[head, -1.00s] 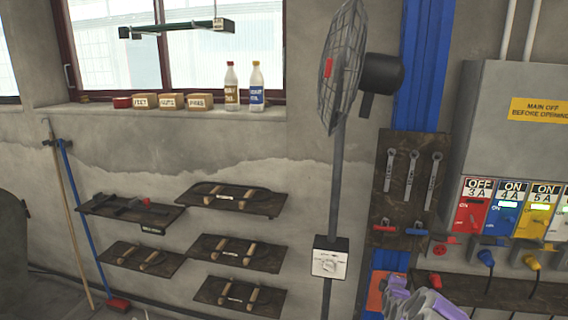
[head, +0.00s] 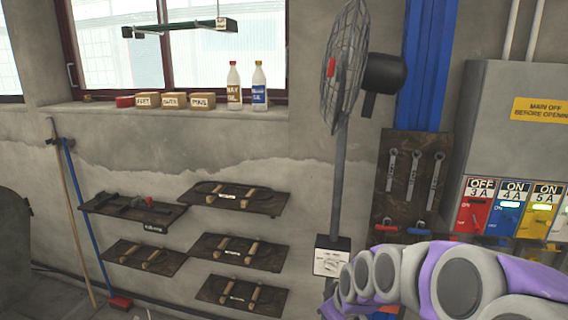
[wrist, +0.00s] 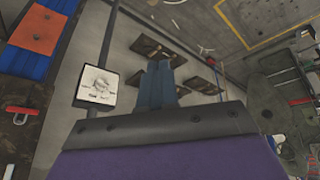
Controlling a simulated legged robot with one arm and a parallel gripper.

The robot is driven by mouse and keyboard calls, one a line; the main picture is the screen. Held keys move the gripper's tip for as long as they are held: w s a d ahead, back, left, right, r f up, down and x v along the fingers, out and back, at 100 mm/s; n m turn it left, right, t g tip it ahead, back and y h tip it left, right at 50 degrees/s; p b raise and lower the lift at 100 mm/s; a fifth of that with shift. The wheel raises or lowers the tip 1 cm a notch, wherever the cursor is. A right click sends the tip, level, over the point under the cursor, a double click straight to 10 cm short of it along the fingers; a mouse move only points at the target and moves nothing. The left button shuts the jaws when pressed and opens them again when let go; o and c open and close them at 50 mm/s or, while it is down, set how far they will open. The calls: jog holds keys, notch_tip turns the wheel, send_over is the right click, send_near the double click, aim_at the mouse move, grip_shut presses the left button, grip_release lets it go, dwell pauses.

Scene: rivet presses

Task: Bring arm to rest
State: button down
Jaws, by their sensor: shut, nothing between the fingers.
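My gripper (wrist: 163,82) shows in the wrist view. Its blue-grey fingers are together and nothing is between them. They point toward the wall with the small dark shelves and touch nothing that I can see. In the head view my grey and purple arm (head: 440,280) crosses the lower right. The gripper itself cannot be made out there.
A fan (head: 342,65) stands on a pole with a white control box (head: 331,256). To its right are a wrench board (head: 412,180) and an electrical cabinet (head: 520,140). Dark wall shelves (head: 240,251) hang at left. Bottles (head: 258,87) stand on the sill.

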jog(key=s+d+r+m+g+h, duration=0.1)
jog(key=s+m+g, duration=0.2)
jog(key=s, duration=1.3)
jog(key=s+d+m+g+h, duration=0.1)
jog(key=s+d+m+g, duration=0.1)
jog(key=s, duration=1.4)
jog(key=shift+s+d+r+m+g, duration=0.15)
jog(key=shift+s+r+m+g, duration=0.25)
jog(key=shift+m+g, duration=0.55)
